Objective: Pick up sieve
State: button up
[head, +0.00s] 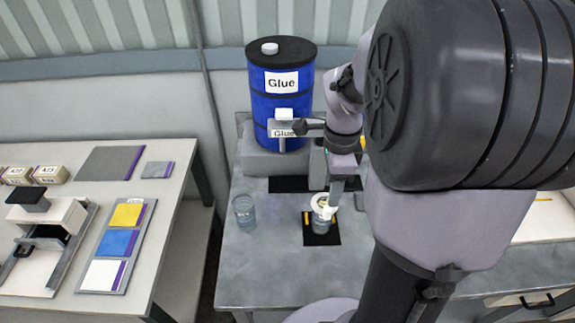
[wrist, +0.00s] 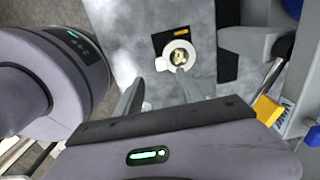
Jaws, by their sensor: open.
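The sieve appears to be the white ring (head: 321,200) with a light tan centre, resting on top of a clear cup (head: 320,225) on a black mat (head: 322,239). In the wrist view the white ring (wrist: 170,58) shows from above, with a short tab at its lower left. My gripper (wrist: 160,86) is open, its two fingers apart, and nothing is held between them. In the head view my gripper (head: 336,195) is close to the ring's right side and partly covers it. I cannot tell whether it touches.
A second clear cup (head: 245,211) stands to the left on the grey table (head: 270,265). A blue glue drum (head: 282,97) with a tap stands behind on a grey block (head: 262,160). A side table (head: 185,195) with colour samples is at left. The table front is clear.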

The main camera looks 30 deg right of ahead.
aim_at(327, 208)
jog(key=f+b, duration=0.1)
jog(key=f, duration=0.2)
jog(key=f+b, duration=0.1)
jog(key=f, duration=0.5)
jog(key=shift+w+f+b, duration=0.1)
jog(key=shift+w+b, duration=0.15)
jog(key=shift+b, duration=0.15)
jog(key=shift+a, duration=0.1)
jog(key=shift+c, duration=0.3)
grip_shut()
